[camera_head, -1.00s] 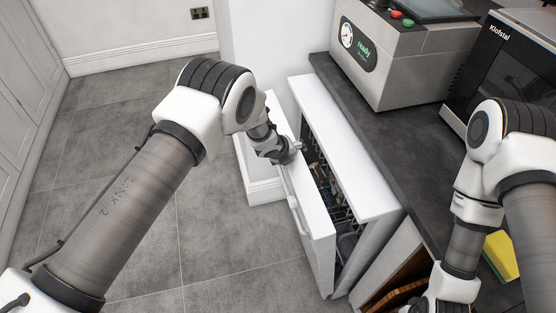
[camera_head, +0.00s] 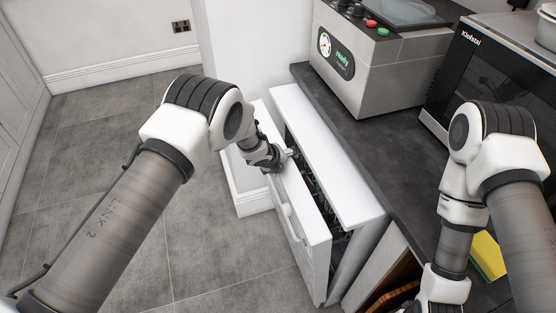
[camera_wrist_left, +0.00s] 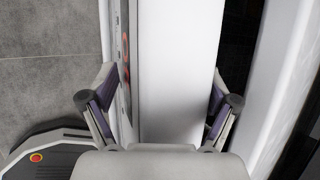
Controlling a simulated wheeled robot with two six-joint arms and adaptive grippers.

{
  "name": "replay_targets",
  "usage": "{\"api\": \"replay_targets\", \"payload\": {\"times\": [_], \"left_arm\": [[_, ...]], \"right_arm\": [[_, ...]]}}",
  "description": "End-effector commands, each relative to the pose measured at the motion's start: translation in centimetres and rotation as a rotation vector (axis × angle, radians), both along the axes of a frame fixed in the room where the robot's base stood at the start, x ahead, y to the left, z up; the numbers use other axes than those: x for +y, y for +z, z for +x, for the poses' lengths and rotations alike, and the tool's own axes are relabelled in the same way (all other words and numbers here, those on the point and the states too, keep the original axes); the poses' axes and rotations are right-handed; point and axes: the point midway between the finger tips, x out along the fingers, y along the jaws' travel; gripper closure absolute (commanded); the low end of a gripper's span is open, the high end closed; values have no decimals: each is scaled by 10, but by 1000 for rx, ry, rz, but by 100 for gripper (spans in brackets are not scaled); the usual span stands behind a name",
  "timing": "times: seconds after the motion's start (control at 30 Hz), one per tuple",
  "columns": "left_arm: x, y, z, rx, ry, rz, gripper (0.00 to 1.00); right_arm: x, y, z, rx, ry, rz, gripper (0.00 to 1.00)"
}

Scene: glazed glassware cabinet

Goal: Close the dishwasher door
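The white dishwasher door (camera_head: 307,222) stands ajar, tilted outward to the left of the white dishwasher body (camera_head: 335,170). A narrow dark gap between them shows part of a rack. My left gripper (camera_head: 282,158) is at the door's far upper part. In the left wrist view, its two fingers (camera_wrist_left: 160,92) are spread wide on either side of the door's top edge (camera_wrist_left: 175,45). I cannot tell whether either finger touches the door. My right arm hangs at the right; its gripper's fingers are out of view.
A dark countertop (camera_head: 385,150) runs above the dishwasher. It carries a grey machine with a gauge (camera_head: 375,65), a black oven-like appliance (camera_head: 490,80) and a yellow sponge-like object (camera_head: 487,255). Grey tiled floor (camera_head: 110,140) is clear at the left.

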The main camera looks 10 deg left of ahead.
Motion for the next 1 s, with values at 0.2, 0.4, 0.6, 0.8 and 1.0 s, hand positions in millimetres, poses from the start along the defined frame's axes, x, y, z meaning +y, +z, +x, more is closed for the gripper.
{"api": "replay_targets", "payload": {"times": [0.2, 0.4, 0.6, 0.8, 1.0], "left_arm": [[12, 42, -26, -3, 1, 2, 12], [22, 78, -51, -2, 1, 0, 12], [26, 90, -60, -1, 0, -1, 12], [26, 90, -60, 0, 0, -1, 20], [22, 92, -58, 42, 163, -136, 90]], "right_arm": [[0, 0, 0, 0, 0, 0, 100], [0, 0, 0, 0, 0, 0, 100], [0, 0, 0, 0, 0, 0, 100], [0, 0, 0, 0, 0, 0, 100], [0, 0, 0, 0, 0, 0, 100]]}}
